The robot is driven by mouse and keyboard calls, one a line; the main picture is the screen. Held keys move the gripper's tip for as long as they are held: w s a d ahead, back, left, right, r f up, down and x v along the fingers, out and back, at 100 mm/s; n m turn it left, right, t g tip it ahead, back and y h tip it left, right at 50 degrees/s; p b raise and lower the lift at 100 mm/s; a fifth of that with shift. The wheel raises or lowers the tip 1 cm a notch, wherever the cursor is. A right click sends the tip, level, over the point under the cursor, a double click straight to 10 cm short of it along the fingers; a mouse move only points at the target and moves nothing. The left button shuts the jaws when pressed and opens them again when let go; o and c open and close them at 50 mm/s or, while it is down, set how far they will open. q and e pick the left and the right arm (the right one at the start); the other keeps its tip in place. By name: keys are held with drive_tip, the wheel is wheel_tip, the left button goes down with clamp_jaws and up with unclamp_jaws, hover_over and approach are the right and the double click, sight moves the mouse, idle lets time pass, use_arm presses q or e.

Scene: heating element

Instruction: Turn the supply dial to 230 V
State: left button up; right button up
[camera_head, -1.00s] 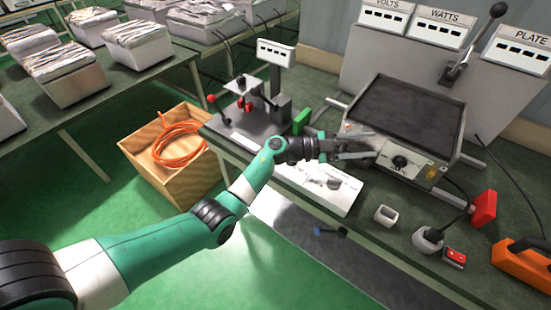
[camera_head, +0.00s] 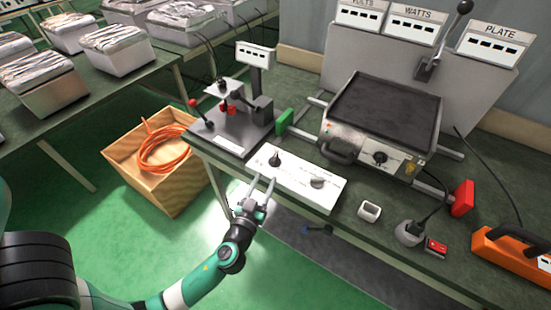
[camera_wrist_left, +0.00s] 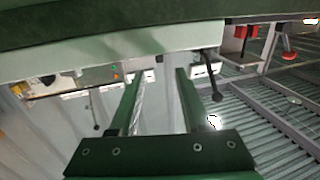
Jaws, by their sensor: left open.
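A white control panel (camera_head: 298,185) lies on the front edge of the bench in the head view. It carries a black pointer dial (camera_head: 275,160) at its left and a greyer dial (camera_head: 317,182) at its right. Their printed markings are too small to read. My left gripper (camera_head: 262,181) is open and empty, just in front of the panel's left part. The left wrist view shows its two fingers (camera_wrist_left: 163,75) apart with nothing between them, and the scene there appears upside down. My right gripper is not in view.
A hotplate unit (camera_head: 385,115) with its own front dial (camera_head: 380,157) stands behind the panel. A test stand (camera_head: 235,120) with red parts is left of it. A wooden crate (camera_head: 185,200) stands on the floor.

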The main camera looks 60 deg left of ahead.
sight(273, 163)
use_arm(q)
drive_tip(key=x, duration=0.9)
drive_tip(key=shift+w+a, duration=0.15)
clamp_jaws()
